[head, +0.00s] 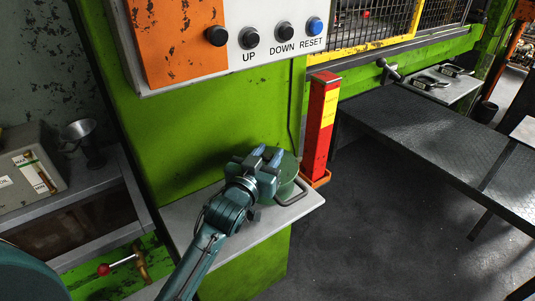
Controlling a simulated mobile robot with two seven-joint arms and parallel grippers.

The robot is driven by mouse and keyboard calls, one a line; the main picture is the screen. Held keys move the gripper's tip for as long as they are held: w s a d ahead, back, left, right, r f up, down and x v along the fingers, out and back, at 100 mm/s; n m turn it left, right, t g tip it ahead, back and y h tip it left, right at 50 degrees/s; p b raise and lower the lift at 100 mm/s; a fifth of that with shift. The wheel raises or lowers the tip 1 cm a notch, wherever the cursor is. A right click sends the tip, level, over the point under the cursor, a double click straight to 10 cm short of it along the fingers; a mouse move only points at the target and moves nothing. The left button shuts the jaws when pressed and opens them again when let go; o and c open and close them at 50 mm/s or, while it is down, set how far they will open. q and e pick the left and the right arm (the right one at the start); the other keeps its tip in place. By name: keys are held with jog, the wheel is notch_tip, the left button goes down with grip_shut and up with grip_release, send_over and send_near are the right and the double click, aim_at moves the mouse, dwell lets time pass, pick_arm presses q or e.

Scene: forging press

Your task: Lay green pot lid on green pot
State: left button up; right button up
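A round dark green body, the green pot (288,185), stands on a pale grey shelf (302,207) on the green press. A curved metal handle sticks out at its front right. My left gripper (266,156) is directly over the pot, fingers away from me, and covers its left part. A round green top shows just right of the fingers. I cannot tell whether this is the green pot lid or the pot itself, nor whether the fingers hold anything. My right gripper is not in view.
A red and yellow post (321,125) stands close right of the pot. A control panel with UP, DOWN and RESET buttons (250,38) hangs above. A dark metal table (430,130) is at right. A red-knobbed lever (104,269) is at lower left.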

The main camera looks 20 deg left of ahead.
pick_arm(q)
jog(key=o, duration=0.3)
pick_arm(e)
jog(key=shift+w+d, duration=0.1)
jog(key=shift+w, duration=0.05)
pick_arm(q)
jog(key=shift+r, duration=0.1)
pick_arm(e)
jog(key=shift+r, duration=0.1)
pick_arm(q)
jog(key=shift+r, duration=0.25)
jog(key=s+a+b, duration=0.1)
jog(key=s, duration=1.1)
jog(key=shift+a, duration=0.25)
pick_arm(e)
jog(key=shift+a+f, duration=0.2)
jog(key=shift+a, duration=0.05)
pick_arm(q)
jog(key=shift+f, duration=0.15)
